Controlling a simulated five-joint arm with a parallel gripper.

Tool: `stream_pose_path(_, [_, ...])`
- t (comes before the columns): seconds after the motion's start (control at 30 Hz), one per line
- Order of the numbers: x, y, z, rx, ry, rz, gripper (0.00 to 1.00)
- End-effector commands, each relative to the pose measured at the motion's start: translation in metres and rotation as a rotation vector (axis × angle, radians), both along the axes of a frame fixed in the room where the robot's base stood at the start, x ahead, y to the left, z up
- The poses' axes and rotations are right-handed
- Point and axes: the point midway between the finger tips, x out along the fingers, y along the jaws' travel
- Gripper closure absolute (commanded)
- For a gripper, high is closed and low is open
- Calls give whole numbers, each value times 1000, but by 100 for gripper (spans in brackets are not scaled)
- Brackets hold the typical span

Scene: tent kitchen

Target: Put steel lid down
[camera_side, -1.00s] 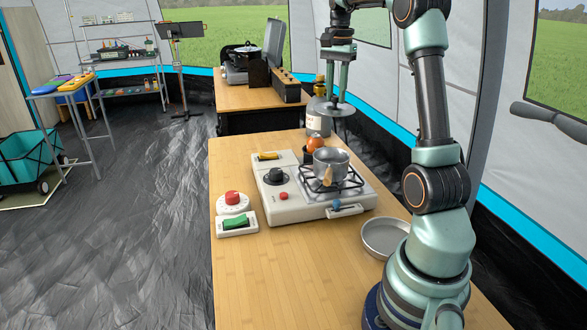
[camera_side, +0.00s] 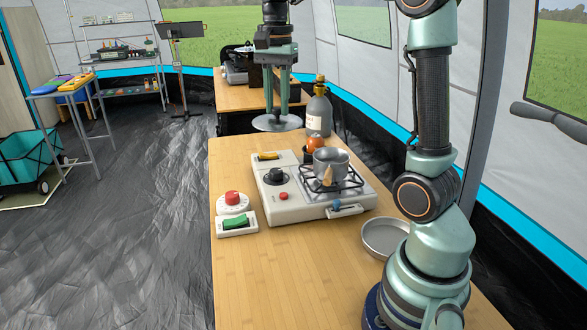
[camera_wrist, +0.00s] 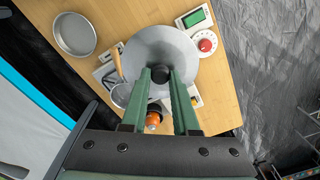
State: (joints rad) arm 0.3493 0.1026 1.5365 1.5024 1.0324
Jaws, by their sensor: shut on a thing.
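My gripper (camera_side: 277,110) is shut on the steel lid (camera_side: 277,123), a grey disc held level above the far end of the wooden table. In the wrist view the lid (camera_wrist: 158,53) hangs below my gripper (camera_wrist: 160,78), with its dark knob between the fingers. The lid hides much of the stove there. In the side view, the small steel pot (camera_side: 331,162) with a wooden handle stands uncovered on the burner of the white camp stove (camera_side: 296,207). The pot is nearer the camera and to the right of the lid.
A grey bottle (camera_side: 319,116) and an orange-topped item (camera_side: 314,142) stand behind the pot. A round shallow pan (camera_side: 385,238) lies at the right. The front tabletop (camera_side: 270,280) is clear.

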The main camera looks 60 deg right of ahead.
Motion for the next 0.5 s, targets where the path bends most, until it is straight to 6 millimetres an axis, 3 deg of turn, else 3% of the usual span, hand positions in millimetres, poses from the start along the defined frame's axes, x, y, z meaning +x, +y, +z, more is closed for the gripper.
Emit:
stream_pose_path(0.03, [-2, 27, -7, 0, 0, 38, 100])
stream_pose_path(0.2, [-18, 93, -33, 0, 0, 123, 100])
stream_pose_path(0.33, [-32, 126, -48, 0, 0, 169, 100])
stream_pose_path(0.5, [-45, 147, -60, 0, -1, 199, 100])
